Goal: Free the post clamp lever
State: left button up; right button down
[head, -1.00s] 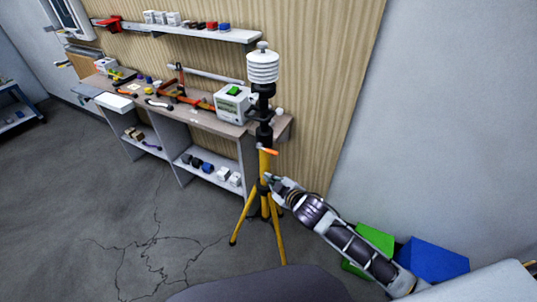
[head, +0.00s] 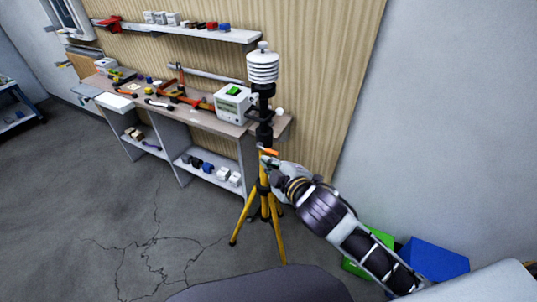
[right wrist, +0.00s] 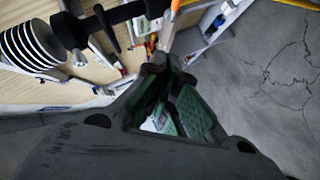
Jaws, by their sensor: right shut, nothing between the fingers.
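A yellow tripod (head: 265,206) stands on the floor with a black post clamp (head: 265,133) above it. A white louvred sensor (head: 263,68) sits on top, and it also shows tilted in the right wrist view (right wrist: 30,45). The orange clamp lever (head: 271,153) sticks out to the right below the black clamp. My right gripper (head: 266,159) is shut and empty, just under the lever; I cannot tell whether they touch. Its green-padded fingers show in the right wrist view (right wrist: 163,65). My left gripper is out of view.
A workbench (head: 200,118) with tools and a white box device (head: 232,103) stands behind and left of the tripod. A shelf (head: 195,32) hangs above. Green (head: 382,238) and blue (head: 434,260) bins stand right.

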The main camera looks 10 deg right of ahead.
jog(key=shift+s+d+f+n+g+h, duration=0.15)
jog(key=shift+d+f+n+g+h, duration=0.2)
jog(key=shift+d+f+n, duration=0.3)
jog(key=shift+f, duration=0.1)
send_near(263, 149)
jog(key=shift+w+a, duration=0.55)
jog(key=shift+a, duration=0.95)
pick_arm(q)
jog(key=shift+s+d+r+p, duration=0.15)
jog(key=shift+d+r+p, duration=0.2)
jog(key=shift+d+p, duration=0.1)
pick_arm(e)
jog(key=shift+w+d+f, duration=0.45)
jog(key=shift+w+d, duration=0.1)
jog(key=shift+w, duration=0.15)
jog(key=shift+w+d+f, duration=0.4)
jog(key=shift+w+d, duration=0.1)
jog(key=shift+w, duration=0.15)
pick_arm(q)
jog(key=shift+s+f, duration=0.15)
pick_arm(e)
jog(key=shift+w+m, duration=0.1)
jog(key=shift+m, duration=0.15)
